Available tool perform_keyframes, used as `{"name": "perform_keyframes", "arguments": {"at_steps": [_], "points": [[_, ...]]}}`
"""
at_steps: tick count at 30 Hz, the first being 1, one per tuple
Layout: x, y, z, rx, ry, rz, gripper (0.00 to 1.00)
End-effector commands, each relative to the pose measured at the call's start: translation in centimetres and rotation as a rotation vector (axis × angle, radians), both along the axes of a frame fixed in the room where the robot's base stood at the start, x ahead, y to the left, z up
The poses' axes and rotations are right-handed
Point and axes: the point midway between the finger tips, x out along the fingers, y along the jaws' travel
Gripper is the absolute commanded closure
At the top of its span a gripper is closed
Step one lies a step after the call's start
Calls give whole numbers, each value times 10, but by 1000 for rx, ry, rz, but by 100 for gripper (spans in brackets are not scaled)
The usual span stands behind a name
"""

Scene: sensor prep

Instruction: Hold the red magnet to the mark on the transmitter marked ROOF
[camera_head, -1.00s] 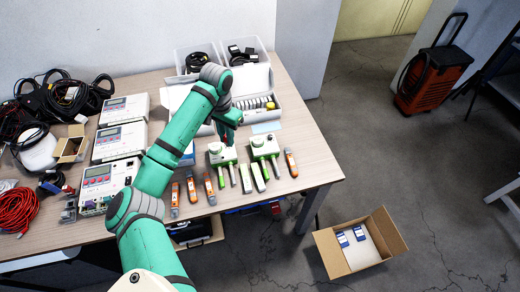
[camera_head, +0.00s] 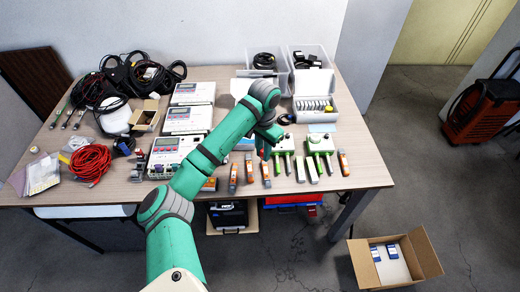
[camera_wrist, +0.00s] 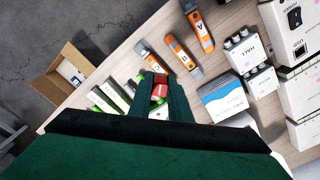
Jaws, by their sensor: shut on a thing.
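My gripper (camera_wrist: 160,90) is shut on the red magnet (camera_wrist: 160,79), which shows between the fingertips in the wrist view. In the head view, my gripper (camera_head: 264,152) hangs over the table just left of the green-and-white units. Two small white boxes, which look like transmitters, stand at the right of the wrist view, apart from the magnet. The upper box (camera_wrist: 244,46) reads HALL. The lower box (camera_wrist: 262,82) has a label I cannot read. I cannot make out the word ROOF anywhere. My arm seems to hide these boxes in the head view.
Orange handheld meters (camera_head: 249,167) lie along the front of the table. A blue-and-white pack (camera_wrist: 222,99) lies near the white boxes. Large instruments (camera_head: 171,153) stand at left; an open carton (camera_head: 427,255) is on the floor.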

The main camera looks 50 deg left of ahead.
Motion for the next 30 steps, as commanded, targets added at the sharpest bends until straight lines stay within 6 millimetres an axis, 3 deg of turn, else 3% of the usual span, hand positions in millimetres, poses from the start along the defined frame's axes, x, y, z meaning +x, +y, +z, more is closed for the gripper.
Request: {"name": "perform_keyframes", "arguments": {"at_steps": [8,15,20,30], "points": [[4,-43,-25,-4,-1,-12,97],[8,-98,-57,-6,-1,-21,97],[12,-162,-94,-9,0,-34,97],[21,-310,-181,-7,3,-60,97]]}}
